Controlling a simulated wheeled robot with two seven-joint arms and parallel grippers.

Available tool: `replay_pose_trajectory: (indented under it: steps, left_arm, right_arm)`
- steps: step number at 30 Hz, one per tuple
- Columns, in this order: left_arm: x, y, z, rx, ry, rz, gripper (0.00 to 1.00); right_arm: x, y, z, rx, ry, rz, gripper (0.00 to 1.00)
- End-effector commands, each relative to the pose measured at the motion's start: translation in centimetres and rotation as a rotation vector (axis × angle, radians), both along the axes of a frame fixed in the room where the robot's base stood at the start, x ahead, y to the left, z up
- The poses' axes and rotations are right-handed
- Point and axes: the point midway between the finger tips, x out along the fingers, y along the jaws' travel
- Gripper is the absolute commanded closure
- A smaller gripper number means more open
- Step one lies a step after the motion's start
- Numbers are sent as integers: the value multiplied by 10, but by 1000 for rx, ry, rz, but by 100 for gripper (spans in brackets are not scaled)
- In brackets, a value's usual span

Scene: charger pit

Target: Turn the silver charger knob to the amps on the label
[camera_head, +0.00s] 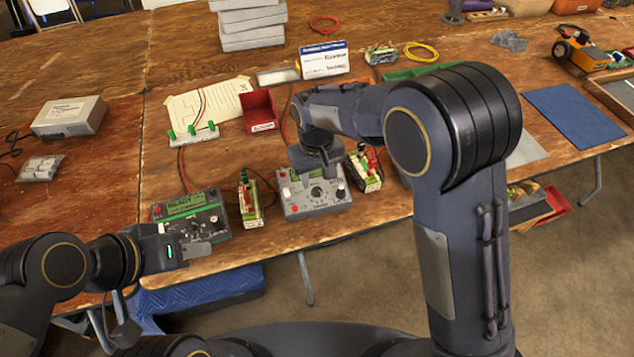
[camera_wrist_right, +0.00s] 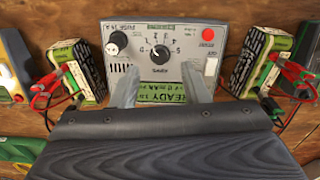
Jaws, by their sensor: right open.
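The silver charger (camera_head: 318,206) stands near the table's front edge; it also shows upside down in the right wrist view (camera_wrist_right: 228,50). Its central round knob (camera_wrist_right: 160,51) is black with a marked dial around it; the same knob shows in the head view (camera_head: 316,191). My right gripper (camera_wrist_right: 159,70) is open and empty, its two fingers over the charger's face on either side of the lit READY display, just short of the knob. The pointer's exact setting is too small to read. My left gripper (camera_head: 197,250) is over the front edge, near a green charger (camera_head: 192,213); its finger gap is unclear.
Batteries with clip leads stand left (camera_head: 248,203) and right (camera_head: 366,172) of the silver charger. The charger also has a smaller black knob (camera_wrist_right: 118,40) and a red button (camera_wrist_right: 208,34). A printed card (camera_head: 324,60) stands behind, beyond a red bin (camera_head: 259,110).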

Motion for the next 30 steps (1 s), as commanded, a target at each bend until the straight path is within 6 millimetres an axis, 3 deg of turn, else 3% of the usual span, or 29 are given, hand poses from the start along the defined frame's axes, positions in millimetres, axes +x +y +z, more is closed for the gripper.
replay_pose_trajectory:
  steps: [3, 9, 25, 30]
  left_arm:
    - [0, 0, 0, 0, 0, 0, 64]
    - [0, 0, 0, 0, 0, 0, 64]
    - [0, 0, 0, 0, 0, 0, 64]
    - [0, 0, 2, 0, 0, 0, 64]
  right_arm:
    - [-1, 1, 20, 2, -2, 2, 59]
    - [-2, 1, 36, 0, -1, 0, 59]
    - [-2, 0, 37, 1, 0, -1, 59]
    - [-9, -28, 57, 70, 8, -53, 59]
